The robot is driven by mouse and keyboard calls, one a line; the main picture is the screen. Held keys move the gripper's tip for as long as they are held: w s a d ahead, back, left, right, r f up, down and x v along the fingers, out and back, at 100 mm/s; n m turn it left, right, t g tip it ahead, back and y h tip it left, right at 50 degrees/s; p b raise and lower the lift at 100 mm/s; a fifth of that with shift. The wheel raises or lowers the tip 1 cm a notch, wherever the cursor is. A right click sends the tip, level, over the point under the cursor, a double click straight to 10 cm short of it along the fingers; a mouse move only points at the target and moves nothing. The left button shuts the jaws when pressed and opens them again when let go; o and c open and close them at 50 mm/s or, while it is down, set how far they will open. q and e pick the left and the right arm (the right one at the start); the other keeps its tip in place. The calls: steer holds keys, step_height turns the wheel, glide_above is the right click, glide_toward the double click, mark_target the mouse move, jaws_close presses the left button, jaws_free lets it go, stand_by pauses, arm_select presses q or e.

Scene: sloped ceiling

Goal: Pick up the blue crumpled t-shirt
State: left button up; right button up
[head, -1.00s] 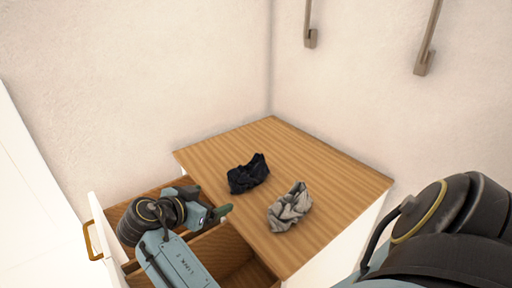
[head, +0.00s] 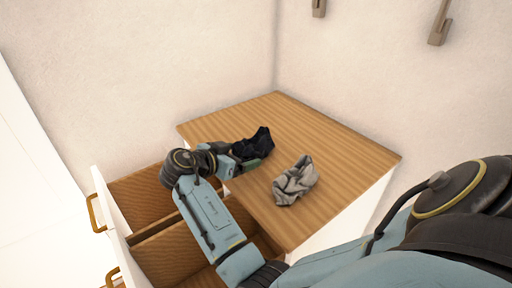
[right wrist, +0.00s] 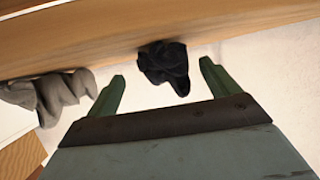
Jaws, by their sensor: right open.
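A crumpled dark navy, nearly black cloth (head: 256,142) lies on the wooden top of the cabinet (head: 320,141); it looks like the blue t-shirt. My right gripper (head: 243,157) is open right beside it, at the near left side. In the right wrist view the dark cloth (right wrist: 166,64) shows between the two open green fingers of the right gripper (right wrist: 162,68). I cannot tell whether the fingers touch it. My left gripper is not in view.
A crumpled grey cloth (head: 296,181) lies on the cabinet top, right of my right gripper; it also shows in the wrist view (right wrist: 52,94). Open drawers (head: 152,192) with brass handles stand below my right forearm. Walls close off the back, with metal handles (head: 440,25) above.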

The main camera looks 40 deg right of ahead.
mark_target(254, 145)
steer(key=shift+b+x, duration=0.3)
steer(key=shift+x, duration=1.2)
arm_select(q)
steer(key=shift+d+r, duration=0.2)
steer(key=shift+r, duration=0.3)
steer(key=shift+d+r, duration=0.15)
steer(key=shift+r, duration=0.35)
arm_select(e)
steer(key=shift+c, duration=0.5)
steer(key=c, duration=0.9)
steer(key=shift+c, duration=0.8)
steer(key=shift+r, duration=0.15)
